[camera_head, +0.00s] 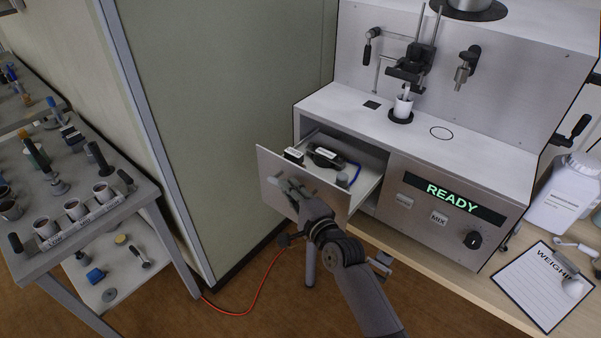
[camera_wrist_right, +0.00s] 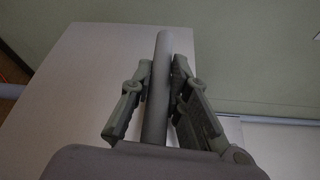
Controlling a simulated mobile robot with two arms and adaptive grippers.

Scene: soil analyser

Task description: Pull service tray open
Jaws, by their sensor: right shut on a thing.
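The service tray (camera_head: 357,196) is a drawer in the lower left of the soil analyser (camera_head: 420,150), and it stands pulled out from the body. Its pale front panel (camera_head: 272,172) faces me, and black items and a blue piece show inside. My right gripper (camera_head: 292,190) is at the front panel, shut on the tray's bar handle. In the right wrist view the grey handle bar (camera_wrist_right: 158,85) runs between the two fingers, with the pale panel (camera_wrist_right: 85,85) behind it. My left gripper is not in view.
A green-grey partition (camera_head: 225,110) stands just left of the tray. A table (camera_head: 150,195) with cups and tools is further left. A white cup (camera_head: 403,108) stands on the analyser. A clipboard (camera_head: 548,285) and a white bottle (camera_head: 565,195) are at right. A red cable (camera_head: 255,297) lies on the floor.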

